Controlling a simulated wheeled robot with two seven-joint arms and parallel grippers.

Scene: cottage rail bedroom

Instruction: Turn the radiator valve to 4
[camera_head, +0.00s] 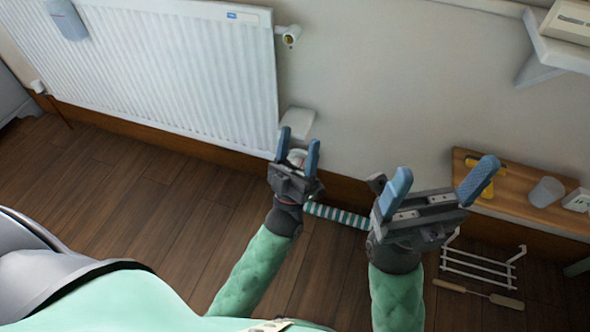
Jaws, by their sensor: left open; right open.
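The white radiator (190,75) is mounted on the wall at the upper left. A pale rounded knob (297,157), seemingly the radiator valve, shows by the radiator's lower right corner. My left gripper (298,148) is open, with its two blue fingers on either side of the knob in the picture. I cannot tell whether they touch it. The gripper body hides the knob's lower part, and no numbers or pointer on it can be read. My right gripper (443,178) is open wide and empty, in front of the wall to the right.
A white fitting (290,36) sticks out at the radiator's top right. A pale box (298,123) is on the wall above the knob. A white rack (480,262) and a wooden-handled tool (478,293) are on the floor.

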